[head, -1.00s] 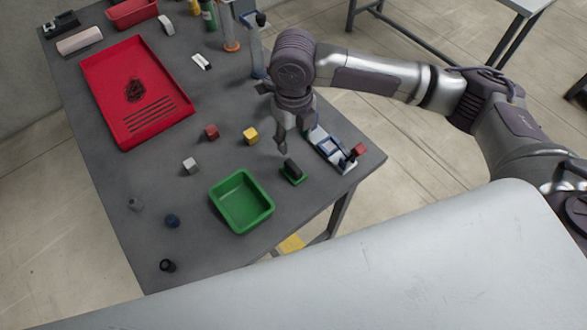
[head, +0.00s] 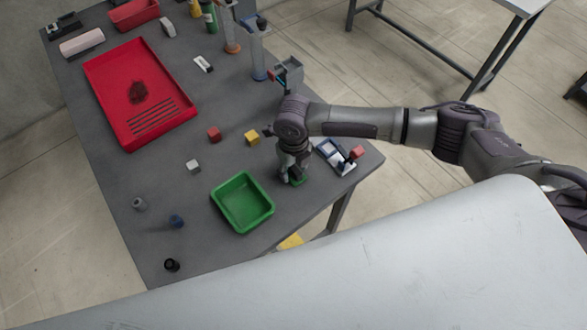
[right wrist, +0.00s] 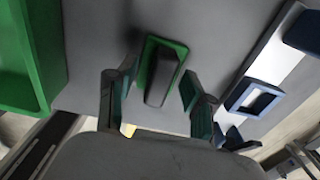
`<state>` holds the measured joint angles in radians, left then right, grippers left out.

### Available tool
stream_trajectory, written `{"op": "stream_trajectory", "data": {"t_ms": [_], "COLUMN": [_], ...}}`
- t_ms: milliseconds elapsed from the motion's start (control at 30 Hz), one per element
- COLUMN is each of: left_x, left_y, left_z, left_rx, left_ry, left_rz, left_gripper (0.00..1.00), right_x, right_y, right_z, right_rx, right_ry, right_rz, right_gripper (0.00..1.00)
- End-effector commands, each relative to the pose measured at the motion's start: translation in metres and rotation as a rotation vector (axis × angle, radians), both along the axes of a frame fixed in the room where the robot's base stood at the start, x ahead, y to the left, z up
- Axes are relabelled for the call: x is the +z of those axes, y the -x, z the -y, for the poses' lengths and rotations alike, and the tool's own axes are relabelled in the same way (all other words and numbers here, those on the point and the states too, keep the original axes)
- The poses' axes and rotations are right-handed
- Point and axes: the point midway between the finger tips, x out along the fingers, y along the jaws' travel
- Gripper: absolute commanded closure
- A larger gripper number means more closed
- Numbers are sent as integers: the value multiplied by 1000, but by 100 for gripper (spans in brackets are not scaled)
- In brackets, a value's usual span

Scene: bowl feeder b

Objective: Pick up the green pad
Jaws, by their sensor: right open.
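The green pad (right wrist: 179,48) is a small green base with a dark grey block on top. In the right wrist view it lies on the table just beyond and between my right gripper's open fingers (right wrist: 157,102). In the head view my right gripper (head: 291,178) points down over the pad and hides most of it; only a bit of green (head: 298,181) shows at the fingertips. The fingers stand on either side of the pad with nothing held. My left gripper is not in view.
A green bin (head: 243,202) stands close left of the pad. A white and blue fixture (head: 334,156) with a red block (head: 356,153) is close right, near the table edge. Small cubes, a red tray (head: 140,92) and dark cylinders lie further left.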

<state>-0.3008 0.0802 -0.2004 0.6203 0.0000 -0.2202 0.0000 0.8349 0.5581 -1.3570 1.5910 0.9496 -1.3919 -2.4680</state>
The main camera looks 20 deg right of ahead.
Motion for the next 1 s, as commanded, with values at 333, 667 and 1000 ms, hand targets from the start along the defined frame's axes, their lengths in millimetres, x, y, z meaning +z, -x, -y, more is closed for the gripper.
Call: {"op": "stream_trajectory", "data": {"t_ms": [333,667,1000], "left_x": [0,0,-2], "left_y": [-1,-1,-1], "left_z": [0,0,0], "left_rx": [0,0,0], "left_ry": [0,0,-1], "left_rz": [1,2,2], "left_gripper": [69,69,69], "right_x": [-1,-1,6], "right_y": [0,0,-1], "right_z": [0,0,0], "right_rx": [0,0,0], "right_ry": [0,0,-2], "right_rz": [1,1,2], "right_gripper": [66,100,100]}}
